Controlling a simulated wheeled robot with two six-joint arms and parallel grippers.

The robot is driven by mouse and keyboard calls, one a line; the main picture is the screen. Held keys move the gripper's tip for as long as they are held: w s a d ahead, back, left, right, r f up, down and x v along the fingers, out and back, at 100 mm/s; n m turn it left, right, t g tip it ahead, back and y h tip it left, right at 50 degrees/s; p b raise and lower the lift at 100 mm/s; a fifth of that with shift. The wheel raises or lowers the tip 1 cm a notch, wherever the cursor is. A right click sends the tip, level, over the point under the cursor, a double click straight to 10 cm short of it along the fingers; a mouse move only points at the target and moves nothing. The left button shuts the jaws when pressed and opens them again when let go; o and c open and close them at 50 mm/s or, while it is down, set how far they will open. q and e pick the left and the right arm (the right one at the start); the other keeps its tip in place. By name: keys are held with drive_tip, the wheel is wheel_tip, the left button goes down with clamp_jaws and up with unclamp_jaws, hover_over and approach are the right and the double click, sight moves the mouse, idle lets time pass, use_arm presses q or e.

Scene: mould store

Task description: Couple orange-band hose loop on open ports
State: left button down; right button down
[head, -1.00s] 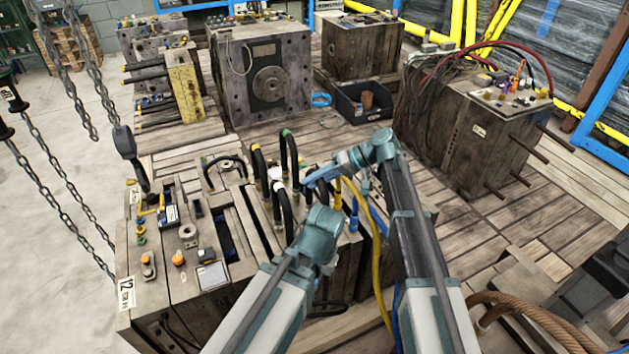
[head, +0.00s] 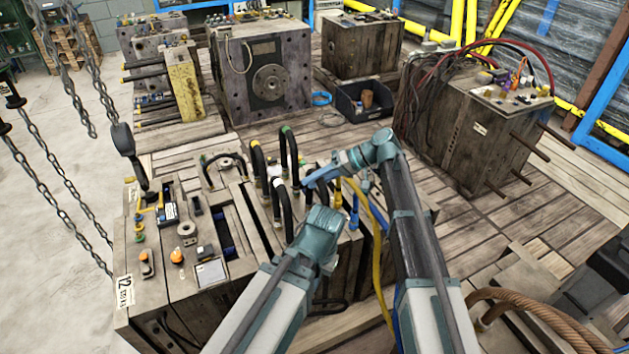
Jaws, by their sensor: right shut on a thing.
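The mould block (head: 150,290) labelled 12 stands in front of me, with ports and fittings on its top. Several black hose loops rise from its right half: one with a green band (head: 287,150), one with a yellowish band (head: 257,165) and one with a white band (head: 281,205). I cannot tell an orange band for sure. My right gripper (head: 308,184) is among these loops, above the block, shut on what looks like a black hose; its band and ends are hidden. My left wrist is just below, in front of the loops; its fingers are hidden.
A yellow hose (head: 376,235) hangs beside my right arm. Small orange fittings (head: 177,256) and a dark phone-like box sit on the block's left top. Other moulds (head: 262,75) and a dark bin (head: 366,100) stand behind on planks. Chains (head: 55,200) hang at left.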

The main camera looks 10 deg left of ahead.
drive_tip(key=shift+f, duration=0.25)
drive_tip(key=shift+s+f+b, duration=0.15)
drive_tip(key=shift+f+b, duration=0.1)
drive_tip(key=shift+b, duration=0.25)
idle(1.3)
drive_tip(key=c, duration=0.5)
unclamp_jaws()
drive_tip(key=shift+d, duration=0.1)
drive_tip(key=shift+w+d+r+p, duration=0.2)
drive_tip(key=shift+r+p, duration=0.1)
drive_tip(key=shift+p, duration=0.05)
drive_tip(key=shift+p+v, duration=3.35)
drive_tip(key=shift+v, duration=3.15)
